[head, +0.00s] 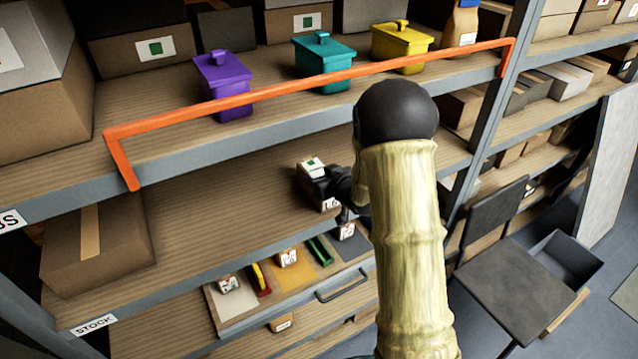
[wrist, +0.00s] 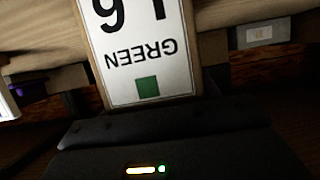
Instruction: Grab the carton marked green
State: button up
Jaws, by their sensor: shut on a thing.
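The carton marked green (head: 313,169) is a small box with a white label and a green square on top. In the head view it is at the middle shelf level, left of my arm. My gripper (head: 334,184) is shut on it; the dark fingers partly hide its right side. In the wrist view the carton's label (wrist: 146,55) fills the upper middle, upside down, reading GREEN above a green square. I cannot tell whether the carton's underside touches anything.
An orange rail (head: 300,86) runs along the upper shelf edge, before purple (head: 223,85), teal (head: 323,61) and yellow (head: 401,46) lidded boxes. Below is a drawer (head: 238,318) with small cartons on coloured panels. A large brown box (head: 97,245) stands left. A chair (head: 520,290) is at right.

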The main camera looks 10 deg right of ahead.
jog(key=shift+w+r, duration=0.1)
jog(key=shift+c, duration=1)
jog(key=shift+r, duration=0.25)
notch_tip(320, 180, up, 10)
jog(key=shift+f+b, duration=0.25)
jog(key=shift+b, duration=0.4)
